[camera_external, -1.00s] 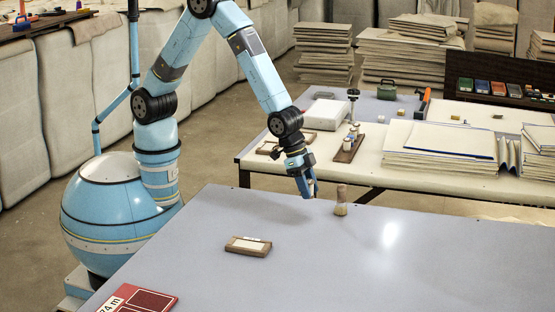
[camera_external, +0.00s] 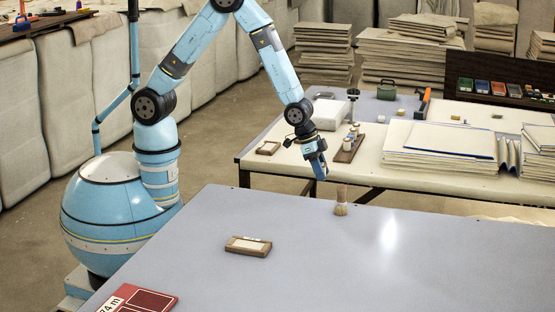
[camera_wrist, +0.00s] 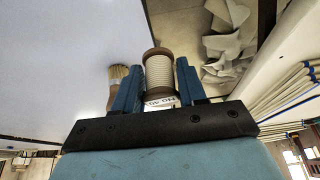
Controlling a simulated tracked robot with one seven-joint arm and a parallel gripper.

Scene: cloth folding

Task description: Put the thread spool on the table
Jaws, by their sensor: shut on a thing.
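The thread spool (camera_wrist: 159,72), wooden with pale thread, stands between the two blue fingers of my gripper (camera_wrist: 158,68) in the wrist view. My gripper is shut on it, and a printed label shows at its lower end. In the outside view my gripper (camera_external: 322,176) is raised near the far edge of the grey table (camera_external: 300,215); the spool cannot be made out there. The table fills the upper left of the wrist view.
A brush (camera_external: 341,203) stands at the table's far edge, just right of and below my gripper; it also shows in the wrist view (camera_wrist: 115,85). A small wooden-framed block (camera_external: 248,246) and a red panel (camera_external: 140,301) lie nearer. Most of the table is clear.

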